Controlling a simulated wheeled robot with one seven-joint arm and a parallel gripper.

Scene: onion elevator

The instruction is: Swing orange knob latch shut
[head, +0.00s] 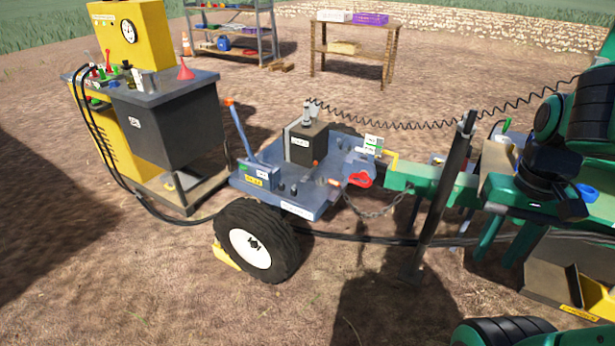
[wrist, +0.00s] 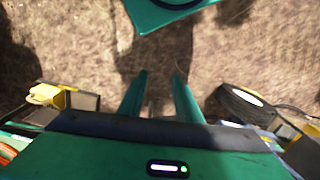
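A grey-blue lever with an orange knob (head: 229,101) stands upright and slightly tilted at the left of the blue trailer deck (head: 325,195). A smaller orange piece (head: 316,163) shows beside the dark box on the deck. I cannot tell for certain which one is the latch. My gripper (head: 497,256) hangs at the right, well apart from the deck, fingers pointing down. In the wrist view my gripper (wrist: 158,78) has its two green fingers apart with only bare ground between them. It is open and empty.
A dark upright post (head: 440,200) and green drawbar (head: 405,178) stand between my gripper and the deck. A coiled black cable (head: 430,124) spans behind.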

